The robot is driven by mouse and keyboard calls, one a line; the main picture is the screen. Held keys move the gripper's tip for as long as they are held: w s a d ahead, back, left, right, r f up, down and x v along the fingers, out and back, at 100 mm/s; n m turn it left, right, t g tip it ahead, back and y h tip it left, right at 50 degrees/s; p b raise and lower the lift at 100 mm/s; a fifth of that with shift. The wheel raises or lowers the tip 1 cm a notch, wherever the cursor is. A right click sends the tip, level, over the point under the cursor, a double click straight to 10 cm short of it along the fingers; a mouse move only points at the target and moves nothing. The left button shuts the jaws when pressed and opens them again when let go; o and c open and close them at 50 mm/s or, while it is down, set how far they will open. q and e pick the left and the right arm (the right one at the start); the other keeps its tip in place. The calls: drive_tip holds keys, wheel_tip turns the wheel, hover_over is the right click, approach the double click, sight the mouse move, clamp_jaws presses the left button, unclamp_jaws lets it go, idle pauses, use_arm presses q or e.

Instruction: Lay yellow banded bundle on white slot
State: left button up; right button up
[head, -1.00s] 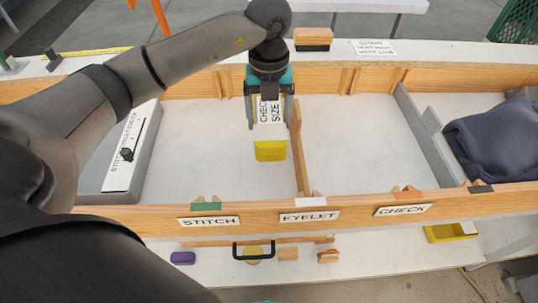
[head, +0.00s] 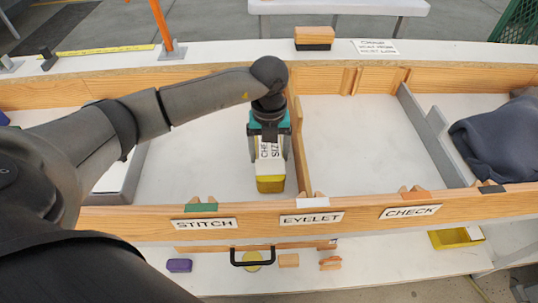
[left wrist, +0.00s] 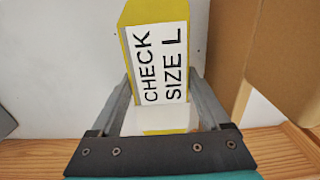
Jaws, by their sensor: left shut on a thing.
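The yellow bundle (head: 270,184) has a white band lettered CHECK SIZE L, clear in the left wrist view (left wrist: 160,62). My left gripper (head: 270,156) is shut on it, one finger on each side of the band. The bundle is low inside the bin compartment left of the wooden divider, close to that divider and the front rail. I cannot tell whether it touches the floor. A white tab (head: 312,201) sits on the front rail by the divider's end, above the EYELET label (head: 312,219). My right gripper is not in view.
The wooden divider (head: 297,150) stands just right of the bundle. A green tab (head: 201,207) and an orange tab (head: 415,195) mark the front rail. The compartment right of the divider is empty. A dark cloth (head: 493,138) lies far right.

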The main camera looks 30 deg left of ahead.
sight(269, 151)
use_arm(q)
drive_tip(key=shift+f, duration=0.25)
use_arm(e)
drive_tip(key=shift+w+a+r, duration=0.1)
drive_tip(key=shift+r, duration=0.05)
use_arm(q)
drive_tip(key=shift+f, duration=0.2)
drive_tip(key=o, duration=1.6)
drive_tip(key=shift+c, duration=0.2)
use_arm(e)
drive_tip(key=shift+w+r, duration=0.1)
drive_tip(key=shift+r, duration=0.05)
use_arm(q)
drive_tip(key=shift+r, duration=0.2)
wheel_tip(269, 151, up, 12)
drive_tip(key=p, duration=0.4)
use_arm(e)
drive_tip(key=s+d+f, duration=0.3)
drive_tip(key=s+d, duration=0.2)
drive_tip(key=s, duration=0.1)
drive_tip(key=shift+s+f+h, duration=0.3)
